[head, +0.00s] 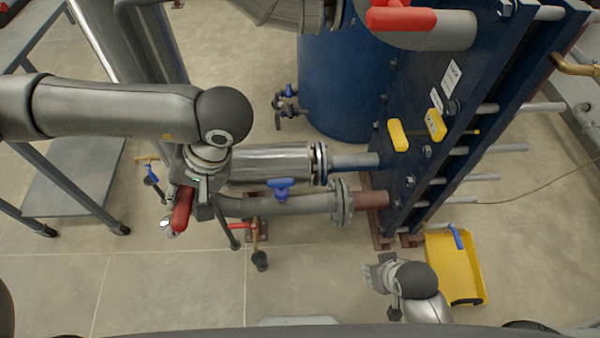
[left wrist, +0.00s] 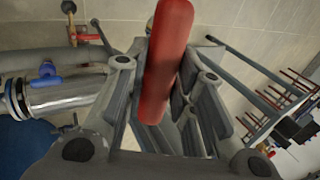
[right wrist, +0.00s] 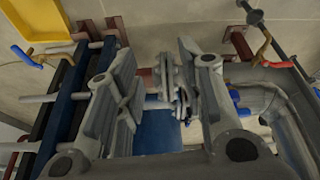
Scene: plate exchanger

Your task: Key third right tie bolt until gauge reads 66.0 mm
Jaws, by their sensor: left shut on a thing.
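The plate exchanger's blue end plates (head: 420,165) stand at the right of the head view, with several grey tie bolts (head: 475,180) running out to the right. Two yellow blocks are on the near plate; one (head: 435,124) has a marked face, but no reading is legible and I cannot tell whether it is the gauge. My left gripper (head: 190,200) is shut on a red-handled tool (head: 181,209), well left of the exchanger. Its red handle (left wrist: 166,60) stands between the fingers in the left wrist view. My right gripper (head: 378,275) is open and empty, below the exchanger's near end.
A yellow tray (head: 438,258) lies on the floor at lower right, with a blue-handled part over its edge. Pipes with flanges (head: 342,203) and a blue valve handle (head: 281,184) lie between my left gripper and the exchanger. A grey table (head: 75,185) stands at left.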

